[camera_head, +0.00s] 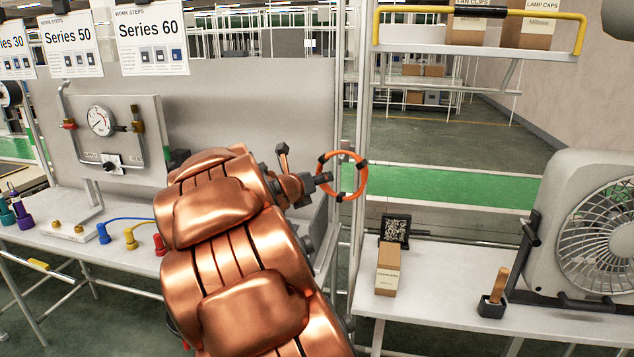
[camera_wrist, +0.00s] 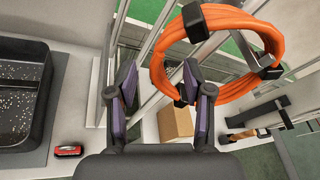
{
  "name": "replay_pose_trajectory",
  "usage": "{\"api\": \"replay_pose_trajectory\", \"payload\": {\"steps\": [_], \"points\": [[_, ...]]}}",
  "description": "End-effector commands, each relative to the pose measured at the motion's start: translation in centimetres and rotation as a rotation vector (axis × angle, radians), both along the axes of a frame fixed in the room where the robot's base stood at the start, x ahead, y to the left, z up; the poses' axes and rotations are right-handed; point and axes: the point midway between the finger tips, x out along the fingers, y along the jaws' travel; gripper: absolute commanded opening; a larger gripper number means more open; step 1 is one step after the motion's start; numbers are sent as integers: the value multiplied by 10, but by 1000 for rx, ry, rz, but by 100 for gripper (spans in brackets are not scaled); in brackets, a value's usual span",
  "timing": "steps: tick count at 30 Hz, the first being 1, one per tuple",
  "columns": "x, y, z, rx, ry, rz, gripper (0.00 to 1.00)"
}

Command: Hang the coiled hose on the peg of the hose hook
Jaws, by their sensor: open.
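The coiled hose (camera_head: 364,178) is an orange ring with black ties, standing upright in front of a grey metal post. It also shows large in the wrist view (camera_wrist: 247,22), at upper right. A small grey part (camera_head: 346,148) shows at the ring's top; I cannot tell whether it is the hook's peg or whether it bears the hose. My gripper (camera_head: 322,181) is at the ring's left side. The right finger is close to the ring's lower left; contact is unclear.
A bench with a cardboard box (camera_head: 387,270), a coded black stand (camera_head: 395,229) and a fan (camera_head: 590,225) lies at right. A gauge panel (camera_head: 107,130) is at left. A yellow-railed shelf (camera_head: 475,49) is at upper right. A black tray (camera_wrist: 42,88) is at left in the wrist view.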

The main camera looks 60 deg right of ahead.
Motion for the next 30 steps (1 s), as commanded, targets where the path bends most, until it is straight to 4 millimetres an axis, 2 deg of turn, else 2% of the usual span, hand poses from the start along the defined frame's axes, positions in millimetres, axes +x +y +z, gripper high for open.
{"api": "replay_pose_trajectory", "payload": {"steps": [8,24,30], "points": [[0,7,2,0,-1,1,51],[-6,86,22,-2,-2,3,51],[-7,106,26,0,-2,3,51]]}}
